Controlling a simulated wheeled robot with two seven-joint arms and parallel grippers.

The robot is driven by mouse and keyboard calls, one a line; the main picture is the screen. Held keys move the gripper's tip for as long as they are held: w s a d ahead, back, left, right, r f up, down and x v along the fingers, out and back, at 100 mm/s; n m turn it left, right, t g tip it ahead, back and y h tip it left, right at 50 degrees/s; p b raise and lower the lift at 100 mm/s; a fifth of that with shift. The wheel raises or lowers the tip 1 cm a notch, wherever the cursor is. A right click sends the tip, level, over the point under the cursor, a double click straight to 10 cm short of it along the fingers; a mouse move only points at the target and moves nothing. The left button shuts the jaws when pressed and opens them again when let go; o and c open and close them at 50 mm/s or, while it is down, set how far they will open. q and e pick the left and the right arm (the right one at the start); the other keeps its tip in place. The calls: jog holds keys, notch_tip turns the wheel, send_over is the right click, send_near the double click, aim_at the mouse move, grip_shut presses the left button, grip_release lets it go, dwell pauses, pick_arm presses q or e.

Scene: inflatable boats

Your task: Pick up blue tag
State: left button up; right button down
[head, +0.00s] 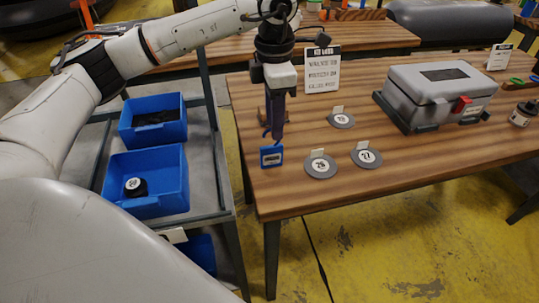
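A small blue tag (271,156) with a pale label shows at the left edge of the wooden table. My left gripper (277,138) points straight down directly above it, its dark fingers reaching the tag's top edge in the picture. The fingers appear as one narrow bar, so I cannot tell whether they are shut or touch the tag. I also cannot tell whether the tag rests on the table or hangs from the fingers. My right gripper is not in view.
The table (330,193) also bears several grey round discs, including one disc (321,166) near the tag, a white sign (322,70) and a grey case (440,90). A rack at left holds blue bins (172,203). The table's front strip is clear.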

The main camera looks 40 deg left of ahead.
aim_at(272, 146)
pick_arm(q)
jog(key=f, duration=0.7)
jog(key=f+p, duration=0.1)
jog(key=f, duration=0.2)
jog(key=shift+s+a+f, duration=0.15)
jog(key=shift+s+f, duration=0.1)
jog(key=shift+c, duration=0.2)
grip_shut()
